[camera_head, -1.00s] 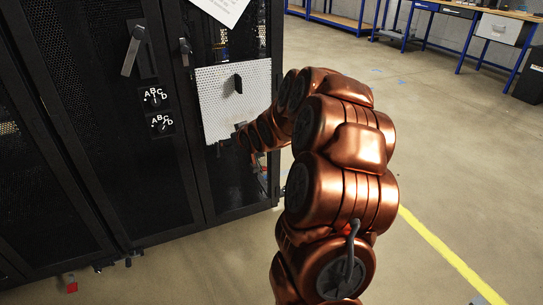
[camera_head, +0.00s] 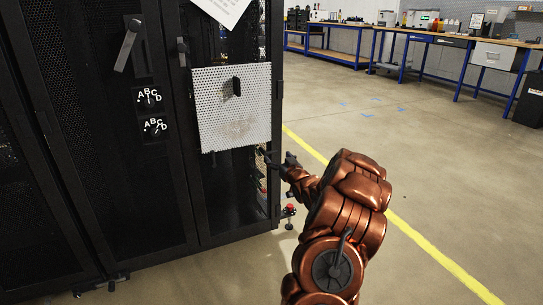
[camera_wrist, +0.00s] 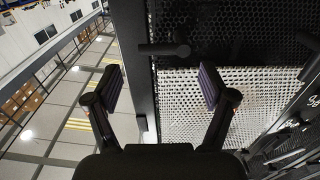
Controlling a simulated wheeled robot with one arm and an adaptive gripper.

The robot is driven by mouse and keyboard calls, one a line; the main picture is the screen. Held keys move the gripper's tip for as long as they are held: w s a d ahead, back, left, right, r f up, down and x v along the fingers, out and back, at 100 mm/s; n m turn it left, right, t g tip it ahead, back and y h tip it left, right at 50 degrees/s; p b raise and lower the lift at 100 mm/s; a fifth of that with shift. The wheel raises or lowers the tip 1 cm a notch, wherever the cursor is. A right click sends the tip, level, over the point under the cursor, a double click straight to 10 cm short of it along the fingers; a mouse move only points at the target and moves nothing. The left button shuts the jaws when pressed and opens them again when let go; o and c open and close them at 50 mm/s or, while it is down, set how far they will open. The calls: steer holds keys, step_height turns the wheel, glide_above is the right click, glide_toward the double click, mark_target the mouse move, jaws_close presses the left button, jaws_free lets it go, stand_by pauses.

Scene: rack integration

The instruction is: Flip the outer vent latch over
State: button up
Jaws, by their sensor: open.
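The white perforated vent panel (camera_head: 232,118) hangs on the rack front with a dark tab (camera_head: 237,87) on it. It also shows in the wrist view (camera_wrist: 225,115). A black bar with a rounded end (camera_wrist: 165,49), which looks like the outer vent latch, lies crosswise at the panel's edge by the rack's black frame in the wrist view. I cannot pick it out in the head view. My gripper (camera_wrist: 160,88) is open and empty, its fingers apart, with the bar beyond them. In the head view my gripper (camera_head: 270,159) is small and dark, low right of the panel.
The black rack door (camera_head: 110,190) left of the panel carries a lever handle (camera_head: 128,45) and two lettered dials (camera_head: 150,98). A red-topped object (camera_head: 289,211) stands by the rack's lower right corner. Workbenches (camera_head: 470,42) are far back; the floor right of my arm is clear.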

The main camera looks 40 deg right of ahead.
mark_target(272, 153)
steer(key=x, duration=0.2)
steer(key=b+x, duration=0.1)
steer(key=x, duration=0.1)
steer(key=shift+f, duration=0.25)
steer(key=shift+b+x, duration=0.3)
steer(key=shift+x, duration=0.65)
steer(key=shift+r, duration=0.15)
steer(key=shift+c, duration=0.3)
